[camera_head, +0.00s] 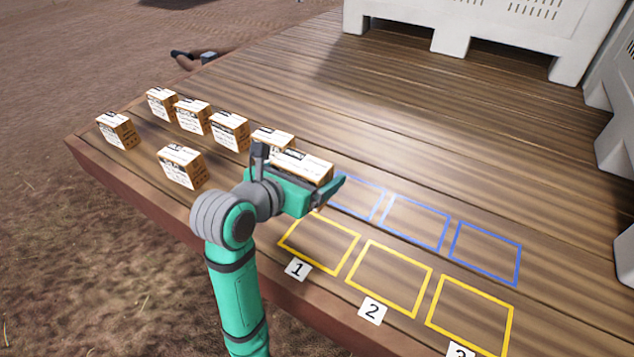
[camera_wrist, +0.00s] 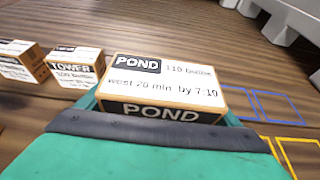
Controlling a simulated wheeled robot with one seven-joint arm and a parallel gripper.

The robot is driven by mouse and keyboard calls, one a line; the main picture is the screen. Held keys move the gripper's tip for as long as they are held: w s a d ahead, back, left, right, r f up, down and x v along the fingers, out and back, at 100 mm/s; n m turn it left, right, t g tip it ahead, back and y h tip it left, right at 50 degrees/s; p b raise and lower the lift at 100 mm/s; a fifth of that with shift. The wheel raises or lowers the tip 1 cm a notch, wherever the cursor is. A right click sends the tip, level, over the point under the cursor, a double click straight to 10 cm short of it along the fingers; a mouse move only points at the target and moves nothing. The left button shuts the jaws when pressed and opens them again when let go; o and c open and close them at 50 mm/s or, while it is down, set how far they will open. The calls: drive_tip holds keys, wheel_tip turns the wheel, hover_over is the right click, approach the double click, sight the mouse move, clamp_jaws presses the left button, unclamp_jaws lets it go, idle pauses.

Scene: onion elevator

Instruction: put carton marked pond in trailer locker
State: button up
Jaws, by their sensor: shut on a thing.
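The carton marked POND (camera_wrist: 165,85) is a small brown box with a white label, held in my gripper (camera_head: 305,190). In the head view the same carton (camera_head: 303,165) sits in the jaws above the wooden deck. My gripper is shut on it, near the upper left of the yellow square marked 1 (camera_head: 318,243). I cannot make out a trailer locker in either view.
Several other cartons stand at the deck's left, including one marked TOWER (camera_wrist: 75,68) beside my gripper. Yellow squares marked 1, 2 (camera_head: 388,278) and 3 and blue squares (camera_head: 485,253) are empty. White crates (camera_head: 460,30) stand at the back and right. The middle deck is clear.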

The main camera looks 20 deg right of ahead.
drive_tip(key=w+d+f, duration=0.1)
drive_tip(key=f, duration=0.1)
drive_tip(key=w+d+f, duration=0.1)
drive_tip(key=w+f, duration=0.1)
drive_tip(key=w+d+f, duration=0.1)
drive_tip(key=shift+w+d+f, duration=0.15)
drive_tip(key=shift+f, duration=0.25)
drive_tip(key=f, duration=0.3)
drive_tip(key=shift+w+d, duration=0.2)
drive_tip(key=shift+a+f, duration=0.2)
drive_tip(key=shift+f, duration=0.05)
drive_tip(key=shift+d, duration=0.1)
drive_tip(key=shift+f, duration=0.15)
drive_tip(key=o, duration=1.1)
drive_tip(key=shift+o, duration=1)
drive_tip(key=shift+s+d, duration=0.1)
